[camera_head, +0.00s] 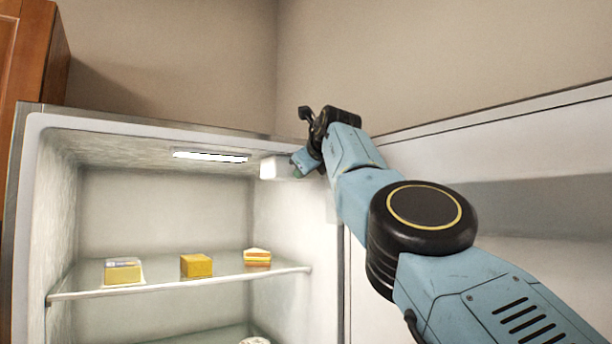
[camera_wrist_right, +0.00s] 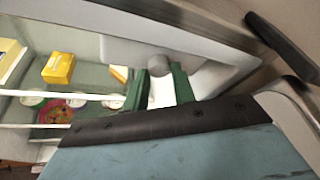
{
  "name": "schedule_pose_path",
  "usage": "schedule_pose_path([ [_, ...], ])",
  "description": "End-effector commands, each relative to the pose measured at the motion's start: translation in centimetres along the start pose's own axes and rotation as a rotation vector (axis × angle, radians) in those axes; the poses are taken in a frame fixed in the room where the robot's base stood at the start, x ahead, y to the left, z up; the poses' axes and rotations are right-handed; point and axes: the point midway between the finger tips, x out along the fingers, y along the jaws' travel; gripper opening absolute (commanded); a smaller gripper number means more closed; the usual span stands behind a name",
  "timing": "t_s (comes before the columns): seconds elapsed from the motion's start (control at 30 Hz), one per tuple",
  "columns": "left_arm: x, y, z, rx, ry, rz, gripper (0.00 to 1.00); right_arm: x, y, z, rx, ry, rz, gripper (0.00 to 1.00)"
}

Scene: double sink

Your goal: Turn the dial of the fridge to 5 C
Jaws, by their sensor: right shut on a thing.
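The open fridge (camera_head: 150,210) fills the lower left of the head view. A white control housing (camera_head: 271,168) sits under its ceiling at the right inner wall. My right gripper (camera_head: 298,170) reaches in there from the right, its tip beside the housing. In the right wrist view, the round grey dial (camera_wrist_right: 159,65) stands on the pale housing (camera_wrist_right: 120,50). The green fingers of my right gripper (camera_wrist_right: 159,78) are on either side of the dial and shut on it. The dial's marks and setting cannot be read. My left gripper is not in view.
A lit lamp (camera_head: 211,156) is on the fridge ceiling. A glass shelf (camera_head: 180,281) holds a packaged yellow food (camera_head: 123,271), a yellow block (camera_head: 196,265) and a sandwich-like piece (camera_head: 257,257). The open fridge door (camera_head: 540,190) stands on the right behind my arm.

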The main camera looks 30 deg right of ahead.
Motion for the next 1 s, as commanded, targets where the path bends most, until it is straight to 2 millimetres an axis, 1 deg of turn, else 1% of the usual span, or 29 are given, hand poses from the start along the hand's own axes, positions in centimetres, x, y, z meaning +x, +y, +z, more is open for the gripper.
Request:
schedule_pose_path([
  [0.03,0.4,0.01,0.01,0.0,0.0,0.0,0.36,-0.05,0.01,-0.04,-0.02,-0.005,-0.011,0.03],
  [0.3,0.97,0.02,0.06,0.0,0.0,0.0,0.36,-0.09,-0.06,0.04,-0.097,-0.01,-0.042,0.03],
  [0.8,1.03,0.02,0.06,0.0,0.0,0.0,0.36,-0.12,-0.11,0.11,-0.11,-0.012,-0.047,0.03],
  [0.83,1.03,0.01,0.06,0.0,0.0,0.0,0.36,-0.12,-0.11,0.11,-0.11,-0.012,-0.047,0.28],
  [0.97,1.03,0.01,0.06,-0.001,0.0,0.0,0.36,-0.09,-0.06,0.07,-0.11,-0.011,-0.046,0.45],
  [1.0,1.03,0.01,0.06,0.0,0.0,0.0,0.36,-0.08,-0.05,0.06,-0.11,-0.01,-0.046,0.47],
])
